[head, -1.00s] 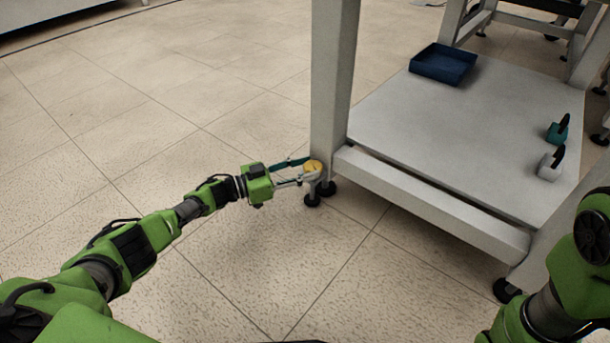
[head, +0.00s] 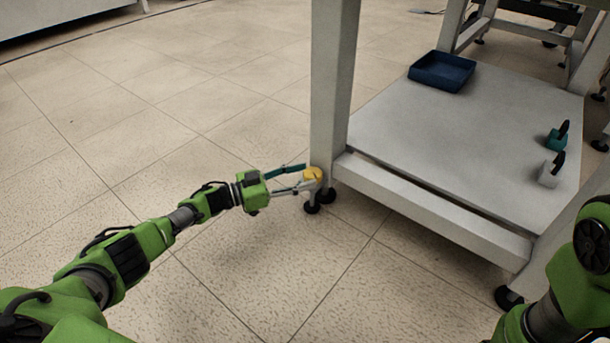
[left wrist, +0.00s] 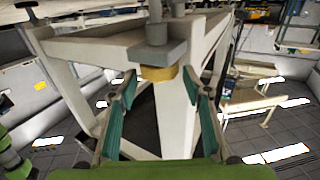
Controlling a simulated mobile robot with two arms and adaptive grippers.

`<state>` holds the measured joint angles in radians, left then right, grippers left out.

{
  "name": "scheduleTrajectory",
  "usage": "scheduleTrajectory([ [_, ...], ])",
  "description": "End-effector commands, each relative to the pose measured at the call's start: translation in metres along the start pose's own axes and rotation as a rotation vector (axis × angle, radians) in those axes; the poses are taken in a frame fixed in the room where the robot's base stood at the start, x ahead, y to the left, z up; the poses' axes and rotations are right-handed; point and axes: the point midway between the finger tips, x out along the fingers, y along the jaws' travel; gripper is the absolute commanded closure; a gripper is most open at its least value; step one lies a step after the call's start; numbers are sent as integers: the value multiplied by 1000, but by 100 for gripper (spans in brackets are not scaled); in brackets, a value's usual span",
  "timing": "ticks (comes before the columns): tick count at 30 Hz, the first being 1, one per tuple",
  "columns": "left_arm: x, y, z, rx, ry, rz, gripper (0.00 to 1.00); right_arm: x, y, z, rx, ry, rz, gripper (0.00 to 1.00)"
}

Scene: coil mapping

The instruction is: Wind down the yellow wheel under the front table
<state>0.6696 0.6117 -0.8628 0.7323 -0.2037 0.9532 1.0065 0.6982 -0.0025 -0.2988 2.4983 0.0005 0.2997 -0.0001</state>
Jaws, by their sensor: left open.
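The yellow wheel (head: 313,174) sits low at the table leg (head: 328,100), just above a black foot. In the left wrist view the wheel (left wrist: 158,73) lies under a grey block, ahead of and between my finger pads. My left gripper (head: 306,176) is open, with its teal-padded fingers reaching to the wheel. The left wrist view shows the fingers (left wrist: 160,90) spread wide; I cannot tell whether either touches the wheel. My right arm shows at the lower right, but its gripper is out of view.
The front table's grey lower shelf (head: 450,140) holds a blue tray (head: 442,70), a teal block with a black handle (head: 557,138) and a grey one (head: 549,174). A low beam (head: 430,205) runs right from the leg. Tiled floor to the left is clear.

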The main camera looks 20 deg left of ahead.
Motion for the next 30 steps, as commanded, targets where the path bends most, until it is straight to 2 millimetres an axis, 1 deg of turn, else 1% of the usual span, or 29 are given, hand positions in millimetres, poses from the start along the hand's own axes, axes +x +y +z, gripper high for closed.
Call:
scheduleTrajectory([
  [1, -10, -1, 1, 0, -2, -2, 55, 0, 0, 0, 0, 1, -1, 60],
  [9, -68, 0, 1, -1, -3, -1, 55, 0, -1, -1, 0, 3, -3, 60],
  [12, -85, 0, 1, 0, -3, 0, 55, 0, -1, -1, 0, 3, -3, 60],
  [15, -97, 0, 0, 0, -2, 0, 55, 0, -1, -1, 0, 3, -3, 60],
  [20, -106, 0, 0, -1, -1, 0, 55, 0, -1, -1, 0, 3, -3, 60],
  [30, -106, 0, 0, 0, 0, 1, 55, 0, -1, -1, 0, 3, -4, 60],
])
